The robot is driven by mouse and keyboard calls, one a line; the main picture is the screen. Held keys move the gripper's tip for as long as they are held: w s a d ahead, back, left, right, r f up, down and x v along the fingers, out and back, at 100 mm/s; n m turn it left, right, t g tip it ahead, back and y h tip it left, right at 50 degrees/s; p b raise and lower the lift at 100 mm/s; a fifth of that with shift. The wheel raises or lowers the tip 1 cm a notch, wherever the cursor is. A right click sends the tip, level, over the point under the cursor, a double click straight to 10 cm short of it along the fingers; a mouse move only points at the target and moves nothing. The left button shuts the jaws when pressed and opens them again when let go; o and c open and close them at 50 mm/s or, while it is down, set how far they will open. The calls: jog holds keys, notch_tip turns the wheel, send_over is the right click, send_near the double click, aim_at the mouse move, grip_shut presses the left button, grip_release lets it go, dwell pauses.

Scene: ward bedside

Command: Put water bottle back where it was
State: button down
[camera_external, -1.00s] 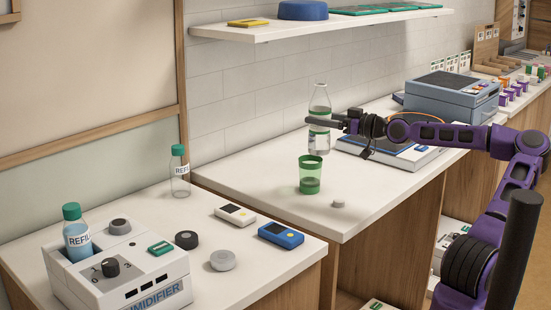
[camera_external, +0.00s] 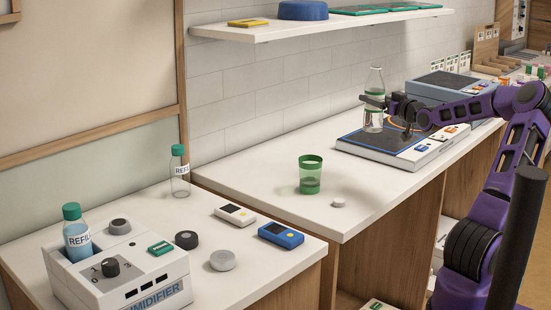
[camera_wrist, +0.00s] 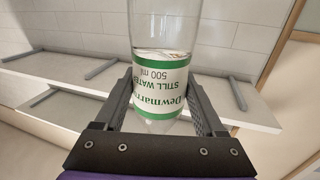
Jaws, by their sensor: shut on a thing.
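The water bottle (camera_external: 374,88) is clear with a green and white label and stands upright at the back left part of the scale-like device (camera_external: 400,150) with a dark top. I cannot tell if its base touches the top. My gripper (camera_external: 376,101) is shut around the bottle's body. In the wrist view the bottle (camera_wrist: 163,45) sits between the two fingers of my gripper (camera_wrist: 175,105), and its label reads "STILL WATER 500 ml". The green cup (camera_external: 310,175) stands on the counter to the left, apart from the gripper.
A white cap (camera_external: 338,202) lies near the counter's front edge. A blue-grey device (camera_external: 450,88) stands behind and right of my gripper. A wall shelf (camera_external: 320,24) hangs above. The counter (camera_external: 250,160) left of the cup is clear. A humidifier (camera_external: 118,265) stands on the nearer left table.

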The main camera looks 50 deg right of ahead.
aim_at(379, 113)
notch_tip(379, 113, down, 4)
jog(key=shift+a+r, duration=0.1)
jog(key=shift+a, duration=0.05)
notch_tip(379, 113, down, 11)
jog(key=b, duration=0.1)
dwell(0.5)
jog(key=shift+f+b, duration=0.3)
grip_release()
jog(key=p+v, duration=0.1)
jog(key=v, duration=1.1)
